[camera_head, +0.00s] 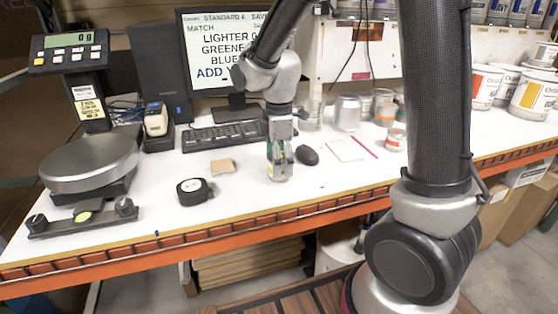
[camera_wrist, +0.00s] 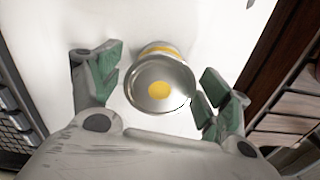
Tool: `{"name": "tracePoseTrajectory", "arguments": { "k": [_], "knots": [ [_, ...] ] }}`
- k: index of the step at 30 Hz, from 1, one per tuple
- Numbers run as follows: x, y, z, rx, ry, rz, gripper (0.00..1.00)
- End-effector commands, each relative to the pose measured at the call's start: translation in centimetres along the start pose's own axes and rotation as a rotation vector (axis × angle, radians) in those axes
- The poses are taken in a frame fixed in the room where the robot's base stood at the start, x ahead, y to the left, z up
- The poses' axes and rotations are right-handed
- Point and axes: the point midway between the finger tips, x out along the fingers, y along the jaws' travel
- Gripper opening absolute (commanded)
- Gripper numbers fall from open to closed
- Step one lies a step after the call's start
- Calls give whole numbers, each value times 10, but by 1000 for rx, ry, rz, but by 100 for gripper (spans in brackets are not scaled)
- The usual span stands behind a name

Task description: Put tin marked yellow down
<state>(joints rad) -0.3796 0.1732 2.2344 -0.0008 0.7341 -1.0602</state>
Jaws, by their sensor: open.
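The tin marked yellow (camera_wrist: 160,72) shows in the wrist view as a small silver tin with a yellow dot on its round lid and a yellow band on its side. It appears upright on the white bench top (camera_head: 240,195). My gripper (camera_wrist: 157,88) is open around it, with green-padded fingers on both sides. A gap shows on the left; the right finger is very close to the tin, and contact is unclear. In the head view my gripper (camera_head: 279,168) is low over the bench near the front edge and largely hides the tin.
A black tape measure (camera_head: 194,191) and cardboard piece (camera_head: 222,167) lie left of my gripper. A mouse (camera_head: 307,155) is close on its right, the keyboard (camera_head: 222,136) behind. A scale (camera_head: 90,162) stands far left. Another small tin (camera_head: 396,140) stands right.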

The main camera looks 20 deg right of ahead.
Motion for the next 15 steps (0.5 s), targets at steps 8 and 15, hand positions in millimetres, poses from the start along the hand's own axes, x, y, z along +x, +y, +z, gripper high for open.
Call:
{"name": "tracePoseTrajectory", "arguments": {
  "k": [8,15],
  "knots": [
    [-20,1,0,0,2,4,78],
    [-75,1,0,0,3,5,78]
  ]
}}
